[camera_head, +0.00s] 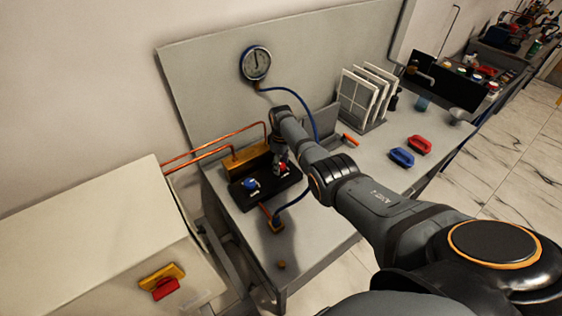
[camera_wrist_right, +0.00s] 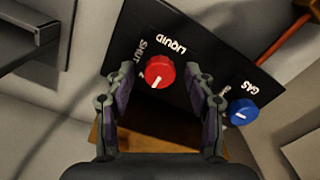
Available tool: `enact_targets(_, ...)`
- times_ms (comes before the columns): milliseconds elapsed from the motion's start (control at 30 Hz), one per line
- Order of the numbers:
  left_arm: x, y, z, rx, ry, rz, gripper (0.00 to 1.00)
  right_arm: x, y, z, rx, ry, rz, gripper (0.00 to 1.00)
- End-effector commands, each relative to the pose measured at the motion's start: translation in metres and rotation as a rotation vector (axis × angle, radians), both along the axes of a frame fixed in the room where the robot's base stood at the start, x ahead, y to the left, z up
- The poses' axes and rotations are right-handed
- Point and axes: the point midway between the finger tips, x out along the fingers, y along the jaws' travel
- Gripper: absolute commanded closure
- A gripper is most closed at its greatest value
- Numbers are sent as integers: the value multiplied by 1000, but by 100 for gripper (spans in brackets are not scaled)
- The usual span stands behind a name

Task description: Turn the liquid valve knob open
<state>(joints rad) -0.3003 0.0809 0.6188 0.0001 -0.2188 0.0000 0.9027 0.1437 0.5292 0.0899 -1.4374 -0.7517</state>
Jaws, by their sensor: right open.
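The liquid valve knob is red and sits on a black panel (camera_wrist_right: 180,30) beside the white word LIQUID, with SHUT printed near it. In the right wrist view the red knob (camera_wrist_right: 159,70) shows between my fingers, with a short white mark on its lower part. My right gripper (camera_head: 281,161) is open over the red knob (camera_head: 283,168), one finger on each side of it. I cannot tell whether the fingers touch it. A blue knob (camera_wrist_right: 242,111) marked GAS is just outside the right finger. My left gripper is not in view.
Copper pipes (camera_head: 215,150) and a brass block (camera_head: 245,158) lie behind the panel. A round gauge (camera_head: 256,63) with a blue hose hangs on the back board. A rack of white plates (camera_head: 360,95) and red and blue clamps (camera_head: 408,150) stand to the right.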

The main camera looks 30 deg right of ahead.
Motion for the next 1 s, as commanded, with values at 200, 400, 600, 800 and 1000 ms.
enact_targets(200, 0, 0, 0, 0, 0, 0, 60, 1, -1, 25, -1, -5, 0, 46)
enact_targets(400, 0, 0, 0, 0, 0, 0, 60, 2, 0, 76, -1, -6, 0, 46)
enact_targets(600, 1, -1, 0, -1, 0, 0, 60, 1, 0, 110, 0, -1, 0, 46)
enact_targets(800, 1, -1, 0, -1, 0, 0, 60, 0, 0, 120, 0, 0, 0, 46)
enact_targets(1000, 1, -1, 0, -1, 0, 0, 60, 0, 0, 120, 0, 0, 0, 46)
